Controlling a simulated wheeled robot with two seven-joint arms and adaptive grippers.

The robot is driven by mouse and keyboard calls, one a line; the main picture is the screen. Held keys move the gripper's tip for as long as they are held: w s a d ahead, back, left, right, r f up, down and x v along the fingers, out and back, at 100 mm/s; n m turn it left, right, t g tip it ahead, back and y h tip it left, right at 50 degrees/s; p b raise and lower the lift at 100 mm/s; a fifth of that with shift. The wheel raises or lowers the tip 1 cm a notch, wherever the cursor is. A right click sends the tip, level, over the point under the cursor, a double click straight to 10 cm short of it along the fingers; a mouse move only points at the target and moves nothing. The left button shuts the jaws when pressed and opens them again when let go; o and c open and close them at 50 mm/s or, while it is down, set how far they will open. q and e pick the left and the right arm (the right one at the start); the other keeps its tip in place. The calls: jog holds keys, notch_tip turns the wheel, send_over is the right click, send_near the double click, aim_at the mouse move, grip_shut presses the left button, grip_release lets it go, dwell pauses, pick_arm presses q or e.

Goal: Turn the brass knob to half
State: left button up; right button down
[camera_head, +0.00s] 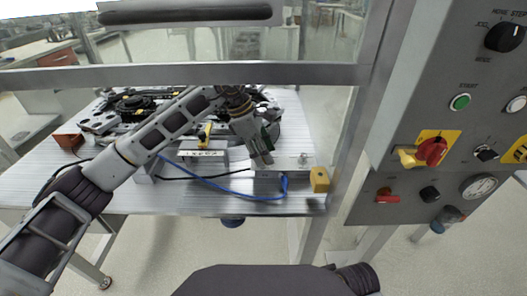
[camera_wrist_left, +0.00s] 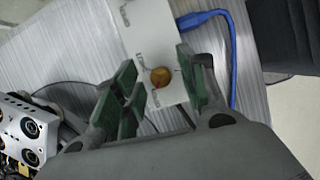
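The brass knob (camera_wrist_left: 161,76) is a small round amber-coloured knob on a white panel (camera_wrist_left: 140,30) in the left wrist view. The panel has small printed labels, too small to read. My left gripper (camera_wrist_left: 158,90) is open, with one green-padded finger on each side of the knob and a visible gap to each pad. In the head view my left gripper (camera_head: 263,157) points down at the left end of a low grey box (camera_head: 298,176) on the bench. The knob is hidden there. My right gripper is not in view.
A blue cable (camera_head: 222,188) runs to the box. A yellow block (camera_head: 319,180) stands at its right end. A metal frame post (camera_head: 350,140) and a control panel (camera_head: 400,120) with switches rise on the right. Dark machinery (camera_head: 135,105) covers the bench's back left.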

pick_arm(q)
grip_shut()
